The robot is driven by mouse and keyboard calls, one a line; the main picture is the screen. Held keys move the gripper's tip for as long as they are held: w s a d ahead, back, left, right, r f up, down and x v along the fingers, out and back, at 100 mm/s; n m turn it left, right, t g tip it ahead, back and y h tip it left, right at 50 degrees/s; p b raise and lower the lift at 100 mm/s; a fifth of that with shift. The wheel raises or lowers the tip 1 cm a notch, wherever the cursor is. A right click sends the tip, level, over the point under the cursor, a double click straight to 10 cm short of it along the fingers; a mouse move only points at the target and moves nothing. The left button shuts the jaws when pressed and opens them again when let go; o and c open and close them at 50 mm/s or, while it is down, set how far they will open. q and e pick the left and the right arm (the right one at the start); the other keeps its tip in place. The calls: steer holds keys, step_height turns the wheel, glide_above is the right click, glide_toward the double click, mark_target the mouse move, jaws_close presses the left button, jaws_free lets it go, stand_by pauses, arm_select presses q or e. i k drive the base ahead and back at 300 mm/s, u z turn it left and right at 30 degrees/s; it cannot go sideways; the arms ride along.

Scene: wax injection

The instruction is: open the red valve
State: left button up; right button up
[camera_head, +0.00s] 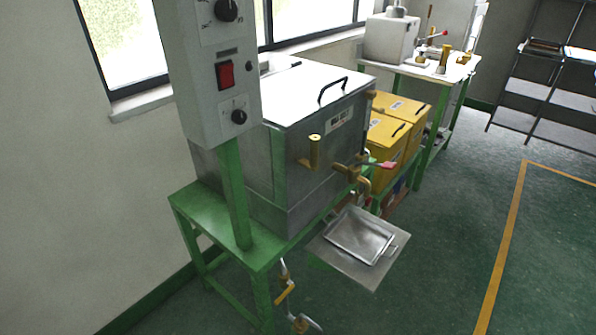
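The red valve (383,165) shows as a small red-tipped handle on a dark stem. It sticks out to the right from the brass fitting low on the front of the grey metal tank (308,165). A brass spout hangs below the handle, above a metal tray (361,236). The handle is small here, and I cannot tell its exact turn. Neither of my grippers shows in the head view.
The tank stands on a green table (205,212). A grey control box (212,80) on a green post stands in front of it. Yellow boxes (388,132) and a white-topped table (428,66) are behind. Green floor (455,190) at the right is clear.

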mark_target(368, 202)
steer(key=k, duration=0.5)
steer(key=z, duration=1.85)
steer(key=i, duration=3.05)
steer(key=u, duration=2.05)
